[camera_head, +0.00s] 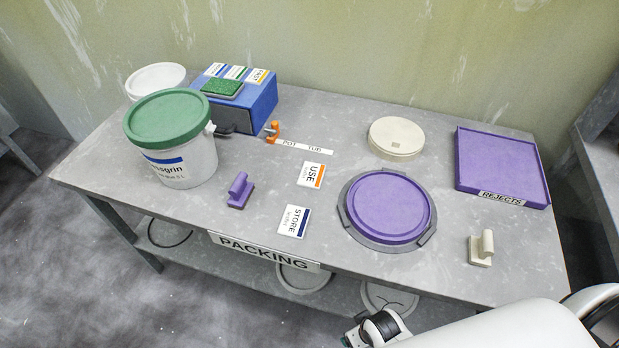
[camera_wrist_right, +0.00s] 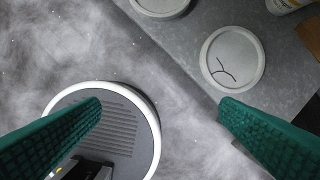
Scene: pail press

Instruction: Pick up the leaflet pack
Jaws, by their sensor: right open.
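Two small printed cards lie flat on the grey bench. One reads USE (camera_head: 315,175) and has an orange stripe; the other reads STORE (camera_head: 293,221) and has a blue stripe. Their small print is too fine to tell for sure whether either is the leaflet pack. My left gripper is out of view.
A white pail with green lid (camera_head: 168,117) stands at left. Purple lid (camera_head: 390,207), cream lid (camera_head: 396,138) and purple REJECTS tray (camera_head: 500,165) lie at right. A purple handled block (camera_head: 240,190) and cream one (camera_head: 481,249) stand near the front. A lower shelf holds round lids.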

